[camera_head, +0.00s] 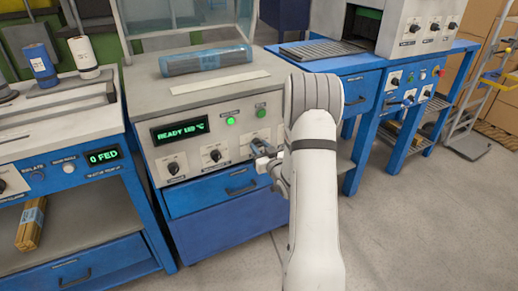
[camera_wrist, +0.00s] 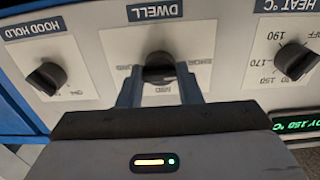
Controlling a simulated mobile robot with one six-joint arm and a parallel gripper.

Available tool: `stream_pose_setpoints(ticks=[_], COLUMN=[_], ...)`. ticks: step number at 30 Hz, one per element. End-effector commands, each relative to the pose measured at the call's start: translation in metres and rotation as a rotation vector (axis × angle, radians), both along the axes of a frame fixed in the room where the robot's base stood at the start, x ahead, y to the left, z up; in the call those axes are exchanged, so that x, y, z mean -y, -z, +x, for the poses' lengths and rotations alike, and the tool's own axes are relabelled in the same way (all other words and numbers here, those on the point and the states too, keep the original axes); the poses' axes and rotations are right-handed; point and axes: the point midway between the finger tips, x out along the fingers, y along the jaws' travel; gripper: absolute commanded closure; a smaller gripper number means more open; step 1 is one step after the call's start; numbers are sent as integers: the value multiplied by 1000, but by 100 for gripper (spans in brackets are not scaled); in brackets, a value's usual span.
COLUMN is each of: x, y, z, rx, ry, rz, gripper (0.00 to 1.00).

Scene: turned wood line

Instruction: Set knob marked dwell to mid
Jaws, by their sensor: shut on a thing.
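The dwell knob (camera_wrist: 158,68) is a dark round knob on a white plate under a blue DWELL label, seen upside down in the wrist view. My gripper (camera_wrist: 158,88) has its two fingers closed on the knob's sides.
The hood hold knob (camera_wrist: 46,77) and heat knob (camera_wrist: 295,60) flank the dwell knob. A green display (camera_head: 180,131) reads ready. A blue drawer (camera_head: 215,190) lies below the panel. A wrapped bundle (camera_head: 205,60) rests on top. Other machines stand on both sides.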

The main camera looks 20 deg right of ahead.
Motion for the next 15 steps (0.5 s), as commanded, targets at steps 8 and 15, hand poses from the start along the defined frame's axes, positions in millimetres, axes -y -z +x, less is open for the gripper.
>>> stream_pose_setpoints(ticks=[8,15], x=[-1,0], y=[1,2], z=[0,1], rx=[-3,-6], ry=[-21,-20], rz=[40,181], gripper=[91,91])
